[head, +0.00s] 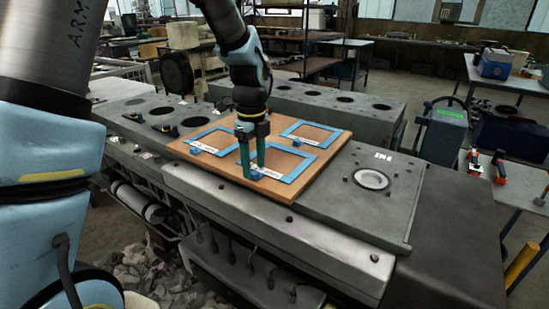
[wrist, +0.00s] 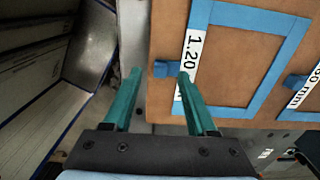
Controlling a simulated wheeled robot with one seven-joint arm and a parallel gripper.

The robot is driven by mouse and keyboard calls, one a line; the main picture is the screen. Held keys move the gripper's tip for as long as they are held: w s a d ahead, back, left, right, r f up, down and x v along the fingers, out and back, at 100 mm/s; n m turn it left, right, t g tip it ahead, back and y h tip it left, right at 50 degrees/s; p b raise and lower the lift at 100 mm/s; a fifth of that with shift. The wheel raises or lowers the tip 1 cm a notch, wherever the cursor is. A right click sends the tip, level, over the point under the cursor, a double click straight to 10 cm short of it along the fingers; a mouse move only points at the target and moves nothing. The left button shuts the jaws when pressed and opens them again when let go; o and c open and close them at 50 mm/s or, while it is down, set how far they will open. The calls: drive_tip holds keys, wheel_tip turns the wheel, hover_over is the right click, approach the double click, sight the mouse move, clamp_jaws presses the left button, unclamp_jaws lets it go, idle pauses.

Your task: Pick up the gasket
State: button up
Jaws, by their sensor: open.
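Three flat blue rectangular gaskets lie on a brown board (head: 222,168): a left one (head: 213,130), a near one (head: 297,173) and a right one (head: 322,128). The near gasket carries a white label, which reads 1.20 in the wrist view, where part of its frame (wrist: 252,17) shows. A small blue tab (wrist: 164,69) sticks out beyond the label. My gripper (head: 254,178) points down at the near gasket's front left corner. In the wrist view, my gripper (wrist: 159,75) is open, with the tab between its green fingertips. Whether they touch it, I cannot tell.
The board rests on a grey engine block, with a metal plate with a round opening (head: 371,179) to its right. Grey blocks with round holes (head: 345,99) stand behind. A side table (head: 510,185) with clamps stands at the right.

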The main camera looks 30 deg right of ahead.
drive_tip(key=shift+f, duration=0.85)
drive_tip(key=shift+c, duration=0.2)
clamp_jaws()
idle(0.5)
